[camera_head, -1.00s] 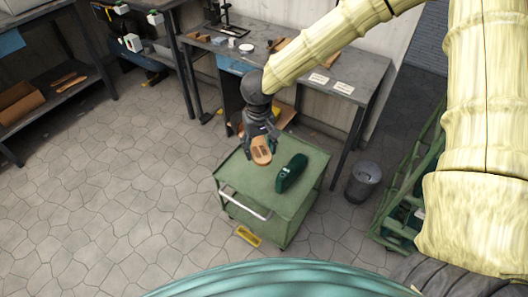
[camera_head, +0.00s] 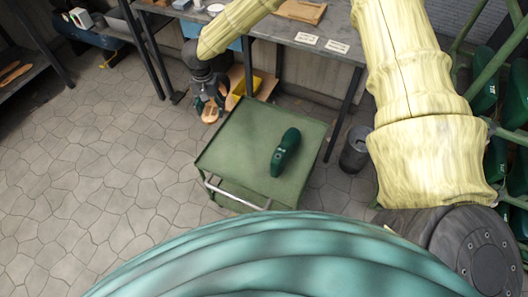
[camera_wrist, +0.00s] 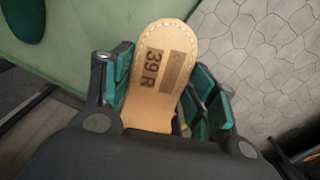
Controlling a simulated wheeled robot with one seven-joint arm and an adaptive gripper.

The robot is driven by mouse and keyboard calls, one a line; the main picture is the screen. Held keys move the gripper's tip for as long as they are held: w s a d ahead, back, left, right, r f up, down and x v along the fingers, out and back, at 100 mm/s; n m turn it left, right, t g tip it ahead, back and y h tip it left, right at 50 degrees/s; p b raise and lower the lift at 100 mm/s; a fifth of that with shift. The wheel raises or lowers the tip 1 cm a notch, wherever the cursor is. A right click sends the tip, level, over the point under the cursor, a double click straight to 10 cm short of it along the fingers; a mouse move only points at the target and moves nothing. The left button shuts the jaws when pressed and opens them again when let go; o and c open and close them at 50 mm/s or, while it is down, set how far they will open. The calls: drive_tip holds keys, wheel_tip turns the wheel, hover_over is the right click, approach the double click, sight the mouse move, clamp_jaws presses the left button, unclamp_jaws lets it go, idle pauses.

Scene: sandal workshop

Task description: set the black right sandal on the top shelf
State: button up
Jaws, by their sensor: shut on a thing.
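My gripper (camera_head: 207,100) is shut on a sandal (camera_head: 210,112), beside the far left corner of the green cart and above the floor. In the wrist view the sandal (camera_wrist: 162,62) shows a tan sole with pale edge stitching, marked "39 R" and a darker stamped patch. The teal finger pads of my gripper (camera_wrist: 160,88) lie on both sides of it. Its heel or toe end toward my wrist is hidden, and I cannot see a black strap. No shelf can be made out for certain as the top shelf.
The green cart (camera_head: 225,150) carries a dark green shoe last (camera_head: 285,152). A bin (camera_head: 355,150) and a green rack (camera_head: 487,62) are right. Open stone floor (camera_head: 90,190) lies left.

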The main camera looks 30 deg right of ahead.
drive_tip(key=w+a+f+m+b, duration=0.2)
drive_tip(key=w+f+m+b, duration=0.3)
drive_tip(key=f, duration=0.6)
drive_tip(key=n, duration=0.1)
hover_over(238, 150)
drive_tip(key=shift+w+a+f, duration=0.2)
drive_tip(key=shift+f, duration=0.35)
drive_tip(key=shift+s+d+f+b, duration=0.15)
drive_tip(key=shift+f+b, duration=0.4)
drive_tip(key=shift+f, duration=1.2)
drive_tip(key=shift+f, duration=0.1)
drive_tip(key=o, duration=1.3)
drive_tip(key=shift+c, duration=0.2)
wheel_tip(238, 150, up, 12)
drive_tip(key=p, duration=0.2)
